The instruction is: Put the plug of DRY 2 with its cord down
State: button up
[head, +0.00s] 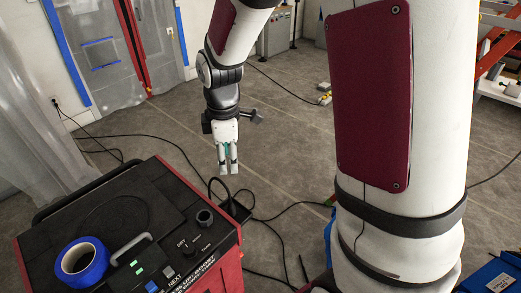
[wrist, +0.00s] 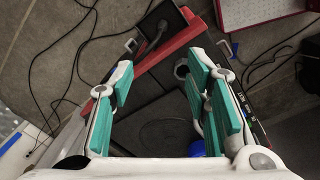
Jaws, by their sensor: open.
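The box also shows in the head view (head: 235,209), beside the machine's far right corner. Black cords (wrist: 95,40) run from around it across the floor.
A blue tape roll (head: 97,268) lies on the machine top, near a grey handle (head: 131,248) and a dark knob (head: 205,217). Plastic sheeting (head: 40,120) hangs at the left. An orange ladder (head: 490,45) stands at the far right. Open floor (head: 290,150) lies behind, crossed by cords.

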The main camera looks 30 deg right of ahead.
jog(key=s+r+m+t, duration=0.4)
jog(key=s+r+m, duration=0.9)
jog(key=s+r, duration=0.5)
jog(key=shift+s+m+t, duration=0.3)
jog(key=shift+s+m, duration=0.1)
jog(key=shift+s, duration=0.5)
jog(key=shift+a, duration=0.1)
